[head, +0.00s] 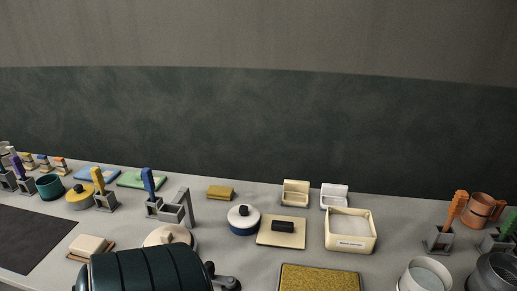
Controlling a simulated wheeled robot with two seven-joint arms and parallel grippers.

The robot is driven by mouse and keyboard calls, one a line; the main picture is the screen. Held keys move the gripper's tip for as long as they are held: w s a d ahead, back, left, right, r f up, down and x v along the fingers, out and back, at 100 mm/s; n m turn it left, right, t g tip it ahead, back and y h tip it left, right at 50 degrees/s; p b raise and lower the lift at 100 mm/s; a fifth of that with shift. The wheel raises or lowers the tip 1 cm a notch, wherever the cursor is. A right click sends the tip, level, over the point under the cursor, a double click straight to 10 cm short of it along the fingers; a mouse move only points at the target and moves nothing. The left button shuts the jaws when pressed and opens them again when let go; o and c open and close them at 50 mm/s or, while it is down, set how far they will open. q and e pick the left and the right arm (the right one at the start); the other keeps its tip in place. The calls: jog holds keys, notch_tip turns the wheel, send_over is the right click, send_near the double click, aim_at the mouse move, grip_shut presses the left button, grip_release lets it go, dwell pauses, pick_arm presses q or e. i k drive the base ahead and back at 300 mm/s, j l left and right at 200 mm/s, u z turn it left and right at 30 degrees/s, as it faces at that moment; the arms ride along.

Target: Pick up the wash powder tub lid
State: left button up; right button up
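The wash powder tub (350,243) is a cream, square, open box with a small dark label on its front. White powder shows inside it. A flat, square cream lid (266,238) with a black block handle (283,226) lies on the counter just left of the tub, apart from it. It looks like the tub's lid. Its top is in clear view and nothing touches the handle. Neither of my grippers shows in the head view.
A round white-and-blue pot (243,220) with a dark knob stands close left of the lid. A mustard-coloured tray (320,279) lies in front. Two small cream boxes (295,193) (334,196) stand behind. A grey stand (186,208) is further left. Bare counter shows right of the tub.

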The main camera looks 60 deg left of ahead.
aim_at(280, 230)
jog(key=k+j, duration=1.05)
